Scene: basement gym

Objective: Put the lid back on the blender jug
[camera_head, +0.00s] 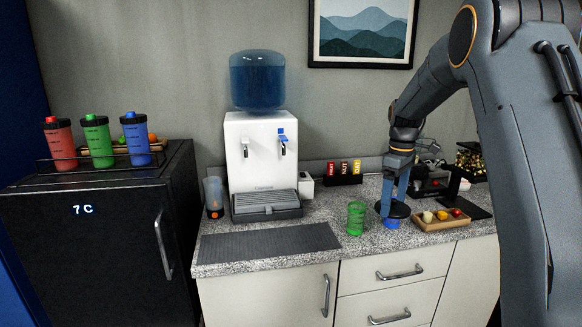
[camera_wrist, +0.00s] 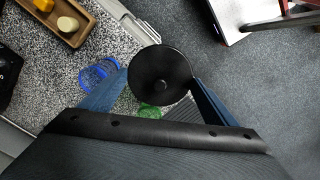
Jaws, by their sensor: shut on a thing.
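My gripper (camera_head: 394,205) is shut on a round black lid (camera_wrist: 160,75), with a finger at each side of its rim. In the head view the lid (camera_head: 399,210) is at the fingertips, low over the counter's front part. The likely blender jug (camera_head: 213,190) is a clear container on a dark base with an orange mark, left of the water dispenser. Its top looks uncovered, and it is well left of my gripper. A blue cup (camera_head: 391,223) shows just below the lid in the head view; the wrist view shows it (camera_wrist: 97,75) beside the lid.
A green cup (camera_head: 356,218) stands left of the lid, and a wooden tray (camera_head: 427,225) with small round items lies to its right. The white water dispenser (camera_head: 240,150) stands between lid and jug. A grey mat (camera_head: 268,243) lies bare in front of it.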

